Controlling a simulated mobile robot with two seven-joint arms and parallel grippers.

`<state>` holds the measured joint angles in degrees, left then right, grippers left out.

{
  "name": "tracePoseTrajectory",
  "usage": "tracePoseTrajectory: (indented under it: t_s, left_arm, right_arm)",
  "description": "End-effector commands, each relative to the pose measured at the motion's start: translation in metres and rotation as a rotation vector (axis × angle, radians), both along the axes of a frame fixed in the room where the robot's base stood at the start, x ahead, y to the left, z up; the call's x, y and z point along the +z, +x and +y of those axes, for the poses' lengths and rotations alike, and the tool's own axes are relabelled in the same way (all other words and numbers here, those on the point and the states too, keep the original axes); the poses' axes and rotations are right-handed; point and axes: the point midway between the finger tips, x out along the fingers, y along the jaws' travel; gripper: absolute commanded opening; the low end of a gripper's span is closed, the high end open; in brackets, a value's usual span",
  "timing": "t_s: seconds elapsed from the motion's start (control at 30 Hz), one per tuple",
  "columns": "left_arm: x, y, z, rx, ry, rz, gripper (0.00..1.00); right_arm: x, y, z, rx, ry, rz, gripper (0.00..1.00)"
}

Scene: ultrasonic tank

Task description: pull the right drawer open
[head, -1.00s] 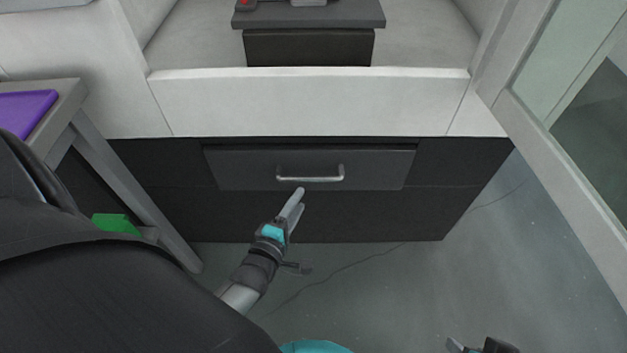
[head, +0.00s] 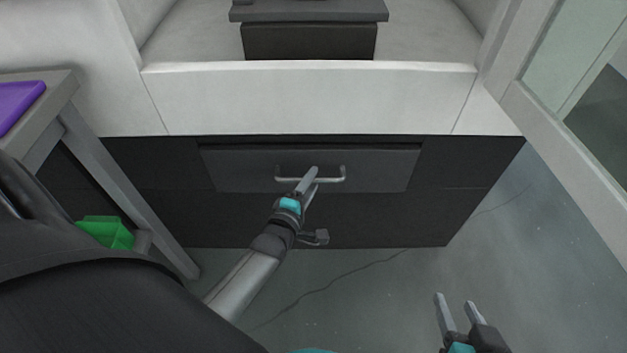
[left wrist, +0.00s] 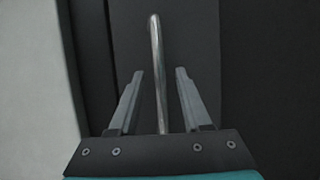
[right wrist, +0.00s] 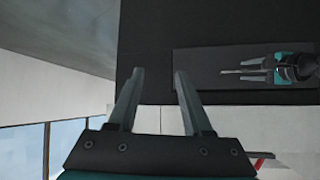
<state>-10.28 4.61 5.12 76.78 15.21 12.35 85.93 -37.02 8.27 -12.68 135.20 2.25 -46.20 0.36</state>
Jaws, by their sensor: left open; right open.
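The dark grey drawer front (head: 385,172) is flush in the black cabinet under the white bench and looks shut. Its silver bar handle (head: 335,180) runs across the front. My left gripper (head: 311,174) is open at the middle of the handle. In the left wrist view the handle (left wrist: 155,45) passes between the two open fingers, apart from both. My right gripper (head: 453,300) is open and empty, low at the right over the floor. The right wrist view shows the drawer front (right wrist: 200,68) and my left gripper beside it. Only one drawer handle is visible.
A grey stand (head: 110,175) with a purple item (head: 15,105) on top and a green bin (head: 103,232) below is at the left. A glass-panelled frame (head: 560,140) is at the right. The floor (head: 400,290) before the cabinet is clear.

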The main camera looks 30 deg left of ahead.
Motion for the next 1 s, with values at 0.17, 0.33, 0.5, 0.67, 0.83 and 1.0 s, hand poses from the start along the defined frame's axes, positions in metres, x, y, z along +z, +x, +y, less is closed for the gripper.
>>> tracePoseTrajectory:
  t_s: [0.17, 0.33, 0.5, 0.67, 0.83, 1.0]
  left_arm:
    - [-0.003, 0.010, 0.002, 0.000, 0.001, -0.001, 0.48]
    - [-0.004, 0.015, 0.003, 0.000, 0.000, 0.000, 0.48]
    - [-0.003, 0.017, 0.003, 0.000, 0.000, 0.000, 0.48]
    - [-0.003, 0.017, 0.003, 0.000, 0.000, 0.000, 0.48]
    - [-0.003, 0.017, 0.003, 0.000, 0.000, 0.000, 0.37]
    - [-0.003, 0.017, 0.003, 0.000, 0.000, 0.000, 0.18]
  right_arm:
    - [0.001, 0.004, 0.010, 0.010, 0.042, -0.075, 0.50]
    - [0.003, 0.006, 0.016, 0.013, 0.067, -0.122, 0.50]
    - [0.005, 0.007, 0.018, 0.014, 0.076, -0.140, 0.50]
    - [0.005, 0.007, 0.018, 0.014, 0.077, -0.141, 0.50]
    - [0.005, 0.007, 0.018, 0.014, 0.077, -0.141, 0.50]
    - [0.005, 0.007, 0.018, 0.014, 0.076, -0.140, 0.50]
